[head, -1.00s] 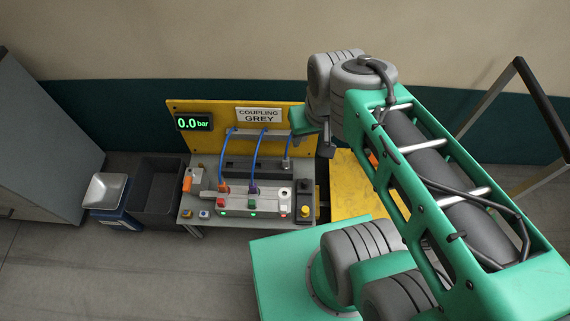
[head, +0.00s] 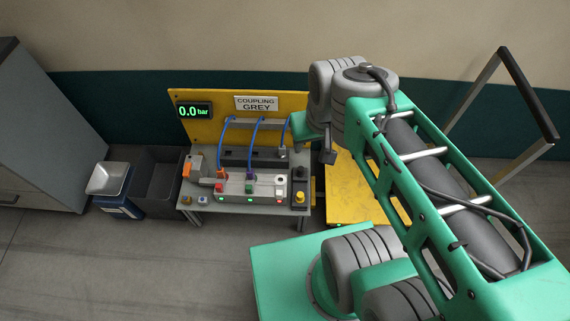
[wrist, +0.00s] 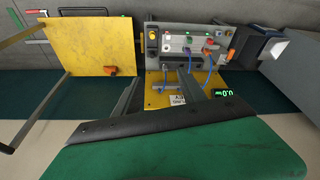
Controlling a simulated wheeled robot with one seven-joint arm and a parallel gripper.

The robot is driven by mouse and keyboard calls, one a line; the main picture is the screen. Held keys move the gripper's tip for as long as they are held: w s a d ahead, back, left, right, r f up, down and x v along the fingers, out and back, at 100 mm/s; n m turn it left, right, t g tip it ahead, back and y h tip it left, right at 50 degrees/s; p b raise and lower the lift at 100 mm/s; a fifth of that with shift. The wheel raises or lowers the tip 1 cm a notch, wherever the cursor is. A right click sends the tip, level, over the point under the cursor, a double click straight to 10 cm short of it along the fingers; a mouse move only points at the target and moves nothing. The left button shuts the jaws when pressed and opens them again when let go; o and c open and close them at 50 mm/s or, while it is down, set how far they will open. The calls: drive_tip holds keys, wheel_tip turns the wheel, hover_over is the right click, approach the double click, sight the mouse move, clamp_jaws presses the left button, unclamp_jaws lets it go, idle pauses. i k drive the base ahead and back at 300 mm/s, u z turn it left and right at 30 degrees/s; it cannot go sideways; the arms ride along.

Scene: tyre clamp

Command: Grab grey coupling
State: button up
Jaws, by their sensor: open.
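In the head view, a sign (head: 256,104) reading "COUPLING GREY" is on the yellow back panel (head: 200,128) of a bench. The grey coupling (head: 282,153) appears at the lower end of the rightmost blue hose, upright at the bench's rear. Orange (head: 220,173) and purple (head: 250,174) couplings are on the other hoses. My gripper (head: 328,157) is right of the grey coupling and apart from it, partly hidden by my arm.
The pressure display (head: 194,111) reads 0.0 bar. A button box (head: 300,188) is at the bench's right end. A yellow plate (head: 352,190) stands to the right, with a rail frame (head: 515,75) beyond. A dark bin (head: 160,180) and a blue-and-white container (head: 112,190) stand left.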

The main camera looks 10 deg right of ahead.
sight(281, 154)
drive_tip(key=k, duration=1.35)
drive_tip(key=u, duration=0.7)
drive_tip(key=i, duration=0.35)
drive_tip(key=u, duration=0.7)
drive_tip(key=i, duration=1.85)
drive_tip(key=z, duration=0.9)
